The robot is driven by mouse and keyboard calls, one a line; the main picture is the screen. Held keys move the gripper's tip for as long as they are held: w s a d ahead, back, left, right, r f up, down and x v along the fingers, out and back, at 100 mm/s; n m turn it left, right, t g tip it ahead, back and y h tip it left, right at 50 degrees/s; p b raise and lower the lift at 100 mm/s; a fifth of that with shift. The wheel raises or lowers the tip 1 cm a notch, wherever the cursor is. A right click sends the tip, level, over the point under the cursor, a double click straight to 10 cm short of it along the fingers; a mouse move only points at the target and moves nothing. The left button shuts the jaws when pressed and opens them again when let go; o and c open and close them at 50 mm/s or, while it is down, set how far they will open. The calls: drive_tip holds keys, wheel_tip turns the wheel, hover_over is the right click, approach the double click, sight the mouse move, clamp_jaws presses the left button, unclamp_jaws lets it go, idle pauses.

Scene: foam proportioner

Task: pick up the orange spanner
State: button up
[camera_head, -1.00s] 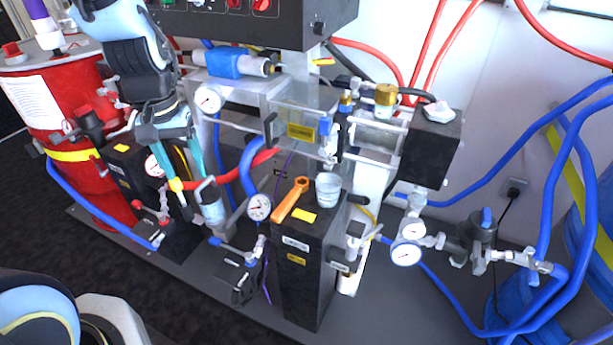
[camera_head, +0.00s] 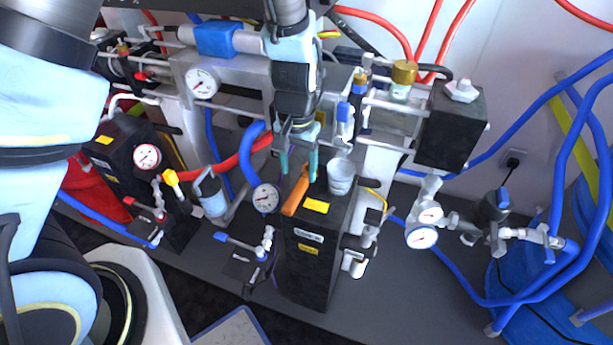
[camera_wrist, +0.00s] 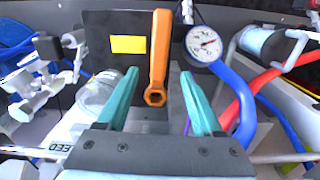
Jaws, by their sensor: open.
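The orange spanner (camera_head: 297,192) lies on top of a black box-shaped unit (camera_head: 312,262), beside a yellow label. In the wrist view the spanner (camera_wrist: 160,58) lies lengthwise, its ring end toward me, between the teal fingers. My gripper (camera_head: 299,168) is open and points down at the spanner's far end, with a finger on each side of it. The fingers (camera_wrist: 158,82) also show in the wrist view, apart from the spanner. The head view partly hides the spanner's far end behind my gripper. I cannot tell the exact height gap.
A clear cup (camera_head: 341,177) stands on the same unit, just right of my gripper. A pressure gauge (camera_head: 266,197) and a blue hose (camera_head: 250,150) are close on the left. Metal pipes and a silver block (camera_head: 232,85) stand behind.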

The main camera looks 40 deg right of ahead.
sight(299, 187)
drive_tip(key=shift+s+f+p, duration=0.15)
drive_tip(key=shift+f+p, duration=0.4)
drive_tip(key=shift+f, duration=2.15)
clamp_jaws()
